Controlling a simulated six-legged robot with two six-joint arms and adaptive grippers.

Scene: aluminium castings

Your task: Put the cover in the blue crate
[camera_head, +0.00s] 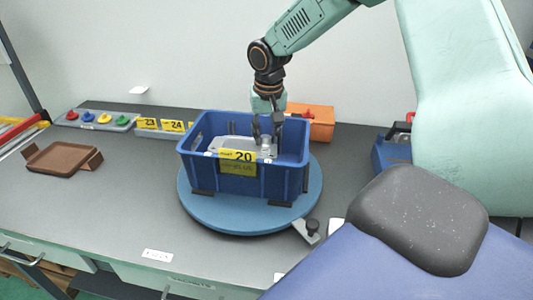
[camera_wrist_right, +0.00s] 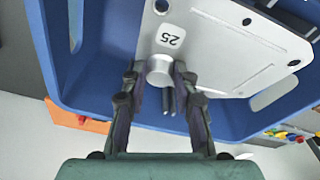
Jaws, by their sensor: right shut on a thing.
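The blue crate (camera_head: 282,185) with a yellow "20" label stands on a round blue turntable (camera_head: 240,222). The cover (camera_head: 238,144) is a light grey metal plate, seen inside the crate above its front wall. The right wrist view shows the cover (camera_wrist_right: 225,45) with a "25" tag, several holes and a round boss. My right gripper (camera_head: 266,133) reaches down into the crate from above. In the wrist view its fingers (camera_wrist_right: 160,75) are shut on the cover's boss. Whether the cover touches the crate floor cannot be told. My left gripper is out of view.
An orange box (camera_head: 320,122) stands behind the crate, and a blue container (camera_head: 388,155) to its right. A brown tray (camera_head: 62,158) and a grey strip with coloured knobs (camera_head: 95,120) lie at left. The left front of the table is mostly clear.

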